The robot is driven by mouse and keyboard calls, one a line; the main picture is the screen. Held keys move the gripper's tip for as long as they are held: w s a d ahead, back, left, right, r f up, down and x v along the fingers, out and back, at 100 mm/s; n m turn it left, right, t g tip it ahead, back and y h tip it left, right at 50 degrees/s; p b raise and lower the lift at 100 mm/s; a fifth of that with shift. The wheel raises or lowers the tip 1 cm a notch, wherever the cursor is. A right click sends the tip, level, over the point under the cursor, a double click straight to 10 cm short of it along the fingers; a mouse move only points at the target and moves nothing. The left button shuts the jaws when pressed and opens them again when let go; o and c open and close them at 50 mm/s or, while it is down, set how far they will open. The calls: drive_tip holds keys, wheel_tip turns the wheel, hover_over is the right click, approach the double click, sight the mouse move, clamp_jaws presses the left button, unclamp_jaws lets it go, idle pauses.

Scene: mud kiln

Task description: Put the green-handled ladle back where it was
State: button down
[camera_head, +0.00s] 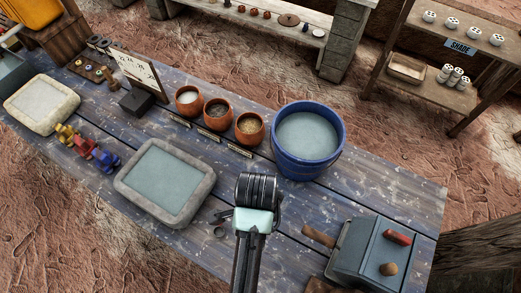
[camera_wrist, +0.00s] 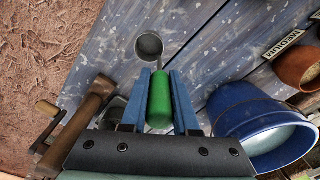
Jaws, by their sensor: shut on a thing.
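The green-handled ladle shows in the wrist view, its green handle (camera_wrist: 160,108) lying lengthwise between the two blue fingers of my gripper (camera_wrist: 160,76). My gripper is shut on the handle. The ladle's grey round cup (camera_wrist: 149,46) sticks out beyond the fingertips, over the blue table. In the head view a small dark cup (camera_head: 219,232) shows just left of my wrist; the handle is hidden there. Whether the cup touches the table I cannot tell.
The blue bucket (camera_head: 323,128) of pale liquid stands beyond my gripper, with several orange bowls (camera_head: 249,128) to its left. A grey-framed slab tray (camera_head: 166,180) lies left. A grey box (camera_head: 368,253) and a wooden-handled tool (camera_head: 320,237) are at right. Bare table lies between bucket and box.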

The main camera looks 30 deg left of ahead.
wheel_tip(320, 180, down, 2)
drive_tip(key=shift+s+f, duration=0.15)
drive_tip(key=shift+f, duration=2.5)
drive_tip(key=c, duration=0.7)
unclamp_jaws()
wheel_tip(320, 180, up, 12)
drive_tip(key=shift+a+r, duration=0.1)
drive_tip(key=shift+r, duration=0.1)
